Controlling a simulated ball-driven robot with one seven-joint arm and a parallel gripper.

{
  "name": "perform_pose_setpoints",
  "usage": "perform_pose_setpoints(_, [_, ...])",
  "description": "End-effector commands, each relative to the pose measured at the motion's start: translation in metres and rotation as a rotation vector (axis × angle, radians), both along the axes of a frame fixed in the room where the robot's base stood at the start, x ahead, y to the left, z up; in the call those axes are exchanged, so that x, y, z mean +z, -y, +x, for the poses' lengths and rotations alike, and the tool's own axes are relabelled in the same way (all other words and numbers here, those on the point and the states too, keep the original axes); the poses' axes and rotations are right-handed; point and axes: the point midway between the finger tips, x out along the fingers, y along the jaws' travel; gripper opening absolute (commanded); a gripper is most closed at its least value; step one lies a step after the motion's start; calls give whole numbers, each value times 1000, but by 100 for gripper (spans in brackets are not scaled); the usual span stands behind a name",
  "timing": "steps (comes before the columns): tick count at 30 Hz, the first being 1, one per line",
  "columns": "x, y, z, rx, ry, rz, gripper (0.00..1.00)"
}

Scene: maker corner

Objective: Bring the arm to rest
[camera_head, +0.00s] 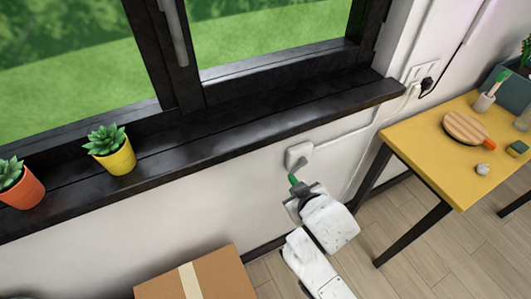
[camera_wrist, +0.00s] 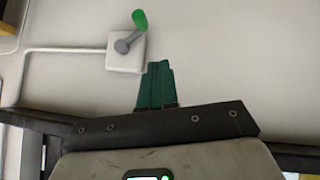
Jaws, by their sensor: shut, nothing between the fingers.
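My gripper (camera_head: 299,190) is in front of the wall below the window sill, at the end of my white arm. In the wrist view its dark green fingers (camera_wrist: 155,86) are together with nothing between them. A white wall box (camera_head: 298,153) with a grey lever and a bright green handle (camera_wrist: 140,20) is just beyond the gripper. In the wrist view this box (camera_wrist: 113,55) is beside the fingertips, and they look apart from the handle. Whether the fingertips touch the wall, I cannot tell.
The dark window sill (camera_head: 205,150) runs above my arm, with a yellow pot (camera_head: 117,160) and an orange pot (camera_head: 22,190) at left. A cardboard box (camera_head: 222,275) stands below. A yellow table (camera_head: 420,140) with several things is at right. Floor shows between.

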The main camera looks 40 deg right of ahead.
Motion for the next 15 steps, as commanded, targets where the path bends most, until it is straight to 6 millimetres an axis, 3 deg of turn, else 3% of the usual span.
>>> perform_pose_setpoints(8, [-6,-2,-7,1,-30,18,0])
perform_pose_setpoints(11, [-22,-9,-28,5,-129,73,0])
perform_pose_setpoints(15, [-50,-26,-76,38,-343,186,0])
